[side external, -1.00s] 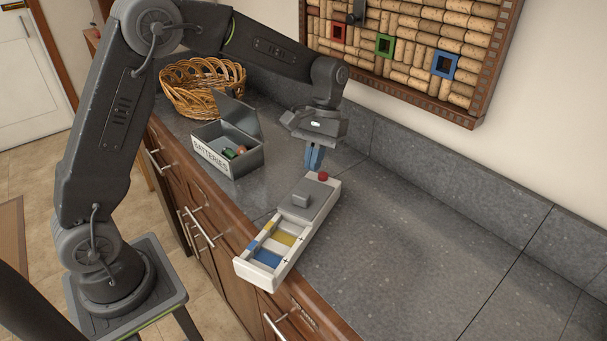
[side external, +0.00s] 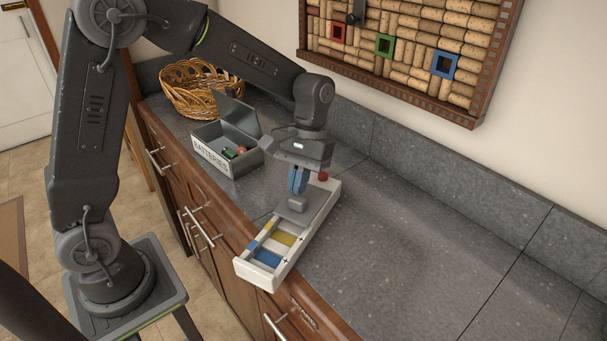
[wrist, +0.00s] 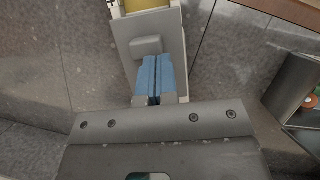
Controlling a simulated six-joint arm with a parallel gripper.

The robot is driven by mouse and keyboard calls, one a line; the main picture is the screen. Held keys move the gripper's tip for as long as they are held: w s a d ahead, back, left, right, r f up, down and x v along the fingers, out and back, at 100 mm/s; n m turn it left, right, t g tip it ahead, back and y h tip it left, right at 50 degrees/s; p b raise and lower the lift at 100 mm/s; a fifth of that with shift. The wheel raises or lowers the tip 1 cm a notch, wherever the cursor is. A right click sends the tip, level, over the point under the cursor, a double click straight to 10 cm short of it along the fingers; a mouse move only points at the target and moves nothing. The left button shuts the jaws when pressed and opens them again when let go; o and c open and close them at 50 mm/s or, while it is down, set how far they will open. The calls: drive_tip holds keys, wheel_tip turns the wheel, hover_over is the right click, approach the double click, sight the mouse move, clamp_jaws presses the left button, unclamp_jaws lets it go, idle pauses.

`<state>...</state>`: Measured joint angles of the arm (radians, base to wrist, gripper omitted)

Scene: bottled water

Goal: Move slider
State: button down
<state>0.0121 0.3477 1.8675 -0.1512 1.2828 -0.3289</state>
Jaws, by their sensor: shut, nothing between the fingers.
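The slider box is a long white case (side external: 262,277) on the grey counter, with a grey sliding cover (side external: 318,202) over its far part. A raised grey knob (side external: 297,204) stands on the cover; it also shows in the wrist view (wrist: 147,46). Blue (side external: 267,258), white and yellow (side external: 283,238) sections lie uncovered at the near end. A red button (side external: 323,176) is at the far end. My gripper (side external: 297,190) has blue fingers, shut and empty, low over the cover just behind the knob. In the wrist view its fingertips (wrist: 155,62) appear close to the knob; I cannot tell whether they touch.
A grey open box labelled BATTERIES (side external: 211,158) with small items inside stands left of the slider box. A wicker basket (side external: 190,104) is behind it. The counter (side external: 420,240) to the right is clear. A cork board (side external: 410,45) hangs on the wall.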

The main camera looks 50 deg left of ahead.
drive_tip(key=s+d, duration=0.1)
drive_tip(key=s, duration=0.2)
drive_tip(key=s+d, duration=0.1)
drive_tip(key=s, duration=0.3)
drive_tip(key=s+d, duration=0.2)
drive_tip(key=s, duration=0.1)
drive_tip(key=shift+s, duration=0.15)
drive_tip(key=shift+f, duration=0.1)
drive_tip(key=w, duration=0.1)
drive_tip(key=w+a, duration=0.1)
drive_tip(key=w, duration=0.1)
drive_tip(key=w+r, duration=0.1)
drive_tip(key=shift+w+a, duration=0.2)
drive_tip(key=shift+a, duration=0.1)
wheel_tip(320, 180, up, 8)
hover_over(316, 207)
drive_tip(key=s+a, duration=0.3)
drive_tip(key=s, duration=0.1)
drive_tip(key=w+f, duration=0.2)
drive_tip(key=w, duration=1)
drive_tip(key=x, duration=0.9)
drive_tip(key=s, duration=0.1)
drive_tip(key=s+d, duration=0.1)
drive_tip(key=s, duration=0.1)
drive_tip(key=shift+f, duration=0.2)
drive_tip(key=shift+s+d, duration=0.25)
drive_tip(key=shift+s, duration=0.25)
